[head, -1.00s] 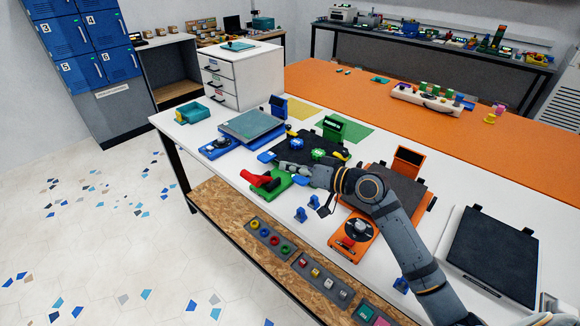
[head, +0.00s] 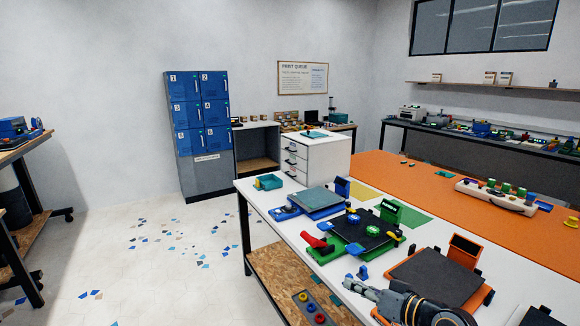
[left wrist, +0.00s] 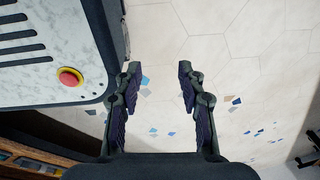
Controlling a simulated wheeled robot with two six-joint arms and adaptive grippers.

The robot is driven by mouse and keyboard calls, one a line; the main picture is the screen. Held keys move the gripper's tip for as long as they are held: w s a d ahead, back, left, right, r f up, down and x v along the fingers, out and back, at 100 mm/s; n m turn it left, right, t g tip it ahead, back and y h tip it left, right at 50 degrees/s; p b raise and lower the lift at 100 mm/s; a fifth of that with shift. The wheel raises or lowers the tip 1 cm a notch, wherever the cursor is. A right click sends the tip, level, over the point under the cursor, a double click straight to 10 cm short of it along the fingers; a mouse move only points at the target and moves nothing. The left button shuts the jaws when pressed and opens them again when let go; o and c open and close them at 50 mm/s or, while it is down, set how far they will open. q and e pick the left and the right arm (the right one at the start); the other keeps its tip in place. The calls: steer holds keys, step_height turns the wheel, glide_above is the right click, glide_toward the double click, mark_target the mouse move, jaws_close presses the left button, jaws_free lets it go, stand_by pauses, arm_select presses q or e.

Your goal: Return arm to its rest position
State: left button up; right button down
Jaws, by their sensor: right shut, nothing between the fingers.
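My right gripper (head: 352,284) is in the lower right of the head view, at the front of the white table (head: 508,265). It is shut and empty, beside the orange machine with a dark plate (head: 438,276). The green machine (head: 322,257) with a red lever (head: 314,241) stands behind it, apart from the gripper. Two green round pieces lie on that machine's black plate (head: 378,239). My left gripper (left wrist: 159,68) shows only in the left wrist view. Its fingers are spread, with bare floor between them.
A blue machine (head: 287,212) stands on the table's far left part. A white drawer unit (head: 325,160) and blue lockers (head: 187,115) are behind. An orange surface (head: 430,195) runs along the right.

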steer(key=s+d+f+g+h, duration=0.2)
steer(key=s+f+g+h, duration=0.35)
steer(key=s+f, duration=0.85)
steer(key=s+d+f+g+h, duration=0.3)
steer(key=s+d+f+h, duration=0.25)
steer(key=s, duration=0.45)
steer(key=s+d+f+y+p, duration=0.1)
steer(key=d+f, duration=0.1)
steer(key=f, duration=0.9)
steer(key=s+d+f+p, duration=0.1)
steer(key=s+f+p, duration=0.1)
steer(key=f, duration=1)
arm_select(q)
steer(key=r+p, duration=0.1)
steer(key=r, duration=0.1)
steer(key=w+r, duration=0.1)
steer(key=r, duration=0.1)
steer(key=shift+w+a+r+p, duration=0.15)
steer(key=shift+r+p, duration=0.25)
arm_select(e)
steer(key=s+f+g, duration=0.1)
steer(key=s+f, duration=0.6)
steer(key=s, duration=0.2)
steer(key=s+d+f+m, duration=0.1)
steer(key=s+f, duration=0.5)
steer(key=s, duration=0.3)
steer(key=shift+d+f+g, duration=0.3)
steer(key=shift+f+g, duration=0.05)
